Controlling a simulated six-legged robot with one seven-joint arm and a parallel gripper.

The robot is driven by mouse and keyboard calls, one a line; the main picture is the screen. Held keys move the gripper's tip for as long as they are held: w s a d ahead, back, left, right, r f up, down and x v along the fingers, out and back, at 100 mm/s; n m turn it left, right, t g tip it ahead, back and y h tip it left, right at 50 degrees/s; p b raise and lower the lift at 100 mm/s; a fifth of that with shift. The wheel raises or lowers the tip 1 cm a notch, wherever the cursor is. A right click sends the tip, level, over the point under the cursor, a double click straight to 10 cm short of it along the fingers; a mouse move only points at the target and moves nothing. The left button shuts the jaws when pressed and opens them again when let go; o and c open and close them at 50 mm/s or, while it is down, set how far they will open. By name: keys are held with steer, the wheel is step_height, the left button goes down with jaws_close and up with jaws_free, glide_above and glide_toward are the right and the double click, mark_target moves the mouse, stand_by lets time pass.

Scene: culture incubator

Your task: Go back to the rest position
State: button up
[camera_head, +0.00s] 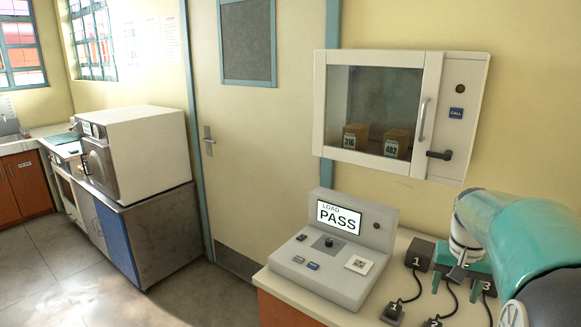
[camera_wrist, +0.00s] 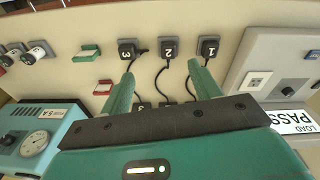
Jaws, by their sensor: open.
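My gripper (camera_wrist: 162,72) is open, with its two green fingers spread apart and nothing between them. It is above the counter (camera_wrist: 110,20), over cabled black blocks numbered 1 (camera_wrist: 208,47), 2 (camera_wrist: 168,47) and 3 (camera_wrist: 127,48). The lower cable ends are partly hidden by the gripper body. In the head view my teal arm reaches in from the right edge and covers part of the counter. How high the fingers are above the blocks I cannot tell.
A grey console (camera_head: 330,262) with a screen reading LOAD PASS stands beside the blocks. A closed wall cabinet (camera_head: 400,60) above holds two boxes (camera_head: 355,136). In the wrist view a blue device with a gauge (camera_wrist: 40,138) stands left. Floor (camera_head: 100,290) is clear at left.

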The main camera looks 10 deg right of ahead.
steer(key=s+a+r+n+t, duration=0.1)
steer(key=a+r+n, duration=0.1)
steer(key=a, duration=0.7)
steer(key=s+a+r+n+t, duration=0.1)
steer(key=a+r, duration=0.1)
steer(key=a, duration=0.6)
steer(key=s+a+f+n+t, duration=0.1)
steer(key=s+a+n, duration=0.1)
steer(key=s+a, duration=0.2)
steer(key=s+a+n+t+y, duration=0.1)
steer(key=s+a, duration=0.3)
steer(key=a, duration=0.5)
steer(key=shift+s+a+f+n+t, duration=0.3)
steer(key=shift+a+f+n+t, duration=0.15)
steer(key=shift+n, duration=0.35)
